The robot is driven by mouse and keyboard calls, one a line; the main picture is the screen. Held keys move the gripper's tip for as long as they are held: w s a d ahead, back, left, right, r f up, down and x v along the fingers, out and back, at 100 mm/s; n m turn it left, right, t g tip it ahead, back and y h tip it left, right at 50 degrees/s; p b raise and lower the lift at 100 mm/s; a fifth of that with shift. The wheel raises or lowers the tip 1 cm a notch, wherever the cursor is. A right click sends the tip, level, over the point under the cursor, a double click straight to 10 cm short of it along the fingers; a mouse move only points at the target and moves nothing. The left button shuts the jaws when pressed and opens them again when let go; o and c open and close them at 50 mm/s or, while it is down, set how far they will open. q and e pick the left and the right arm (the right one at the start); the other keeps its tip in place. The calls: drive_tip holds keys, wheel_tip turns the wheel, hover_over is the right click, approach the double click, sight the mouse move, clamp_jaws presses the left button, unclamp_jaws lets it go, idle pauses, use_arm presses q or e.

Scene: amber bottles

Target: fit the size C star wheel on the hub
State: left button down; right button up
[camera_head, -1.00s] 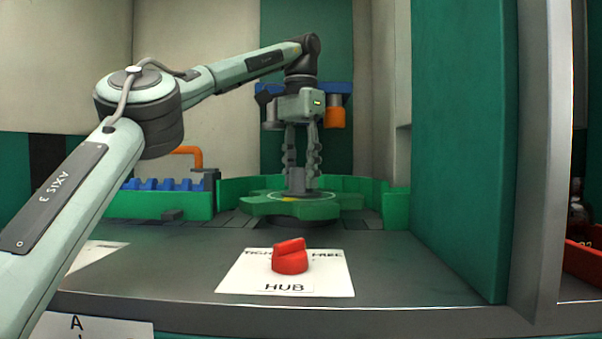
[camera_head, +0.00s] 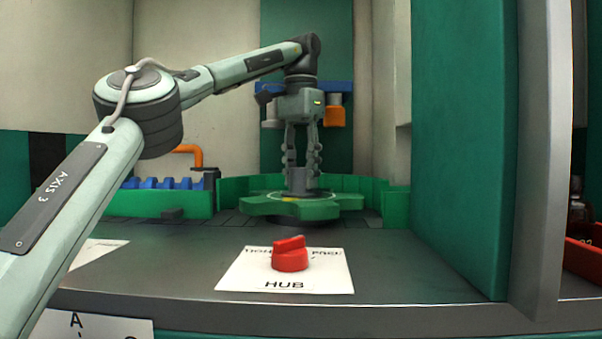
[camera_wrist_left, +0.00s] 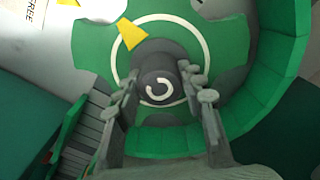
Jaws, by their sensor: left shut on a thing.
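The green star wheel (camera_head: 265,206) lies level at the hub place, inside the curved green guide. In the left wrist view the wheel (camera_wrist_left: 95,50) shows scalloped pockets, a white ring and a yellow mark beside its grey centre boss (camera_wrist_left: 160,82). My left gripper (camera_head: 301,183) points straight down over the wheel's centre, its fingers shut on the grey boss. In the left wrist view the fingers (camera_wrist_left: 165,90) stand on both sides of the boss. The wheel's size letter is not readable. The hub under the wheel is mostly hidden. My right gripper is not in view.
A red knob (camera_head: 290,256) sits on a white HUB plate (camera_head: 240,281) in front. The green guide wall (camera_head: 368,190) curves behind the wheel. A green conveyor piece (camera_head: 150,205) stands left. A tall green panel (camera_head: 460,150) bounds the right side.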

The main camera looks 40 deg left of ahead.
use_arm(q)
drive_tip(key=shift+f, duration=0.2)
drive_tip(key=c, duration=0.9)
unclamp_jaws()
drive_tip(key=shift+o, duration=0.2)
